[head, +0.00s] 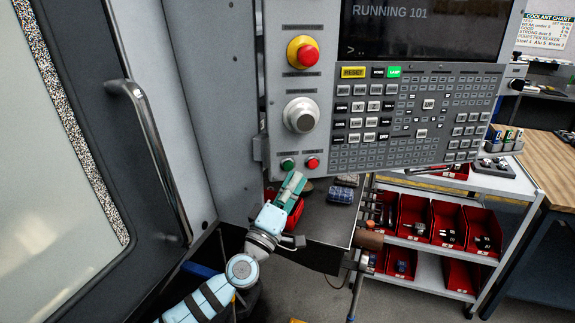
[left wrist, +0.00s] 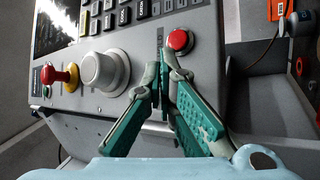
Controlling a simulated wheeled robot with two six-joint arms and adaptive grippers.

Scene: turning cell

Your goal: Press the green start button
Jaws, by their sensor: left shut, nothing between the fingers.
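The green start button (head: 288,164) sits at the lower left of the control panel in the head view, left of a red button (head: 312,163). My left gripper (head: 297,176) is shut and empty, its tips just below and slightly right of the green button. In the left wrist view the gripper (left wrist: 165,70) points at the panel, with the red button (left wrist: 180,40) beyond its tips. The green button is not visible there, likely hidden behind the fingers. I cannot tell whether the tips touch the panel. My right gripper is not in view.
The panel carries a red emergency stop (head: 308,55), a grey knob (head: 300,116) and a keypad (head: 405,118). The screen (head: 420,30) reads "RUNNING 101". A door handle (head: 150,150) is at left. A cart with red bins (head: 412,212) stands at right.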

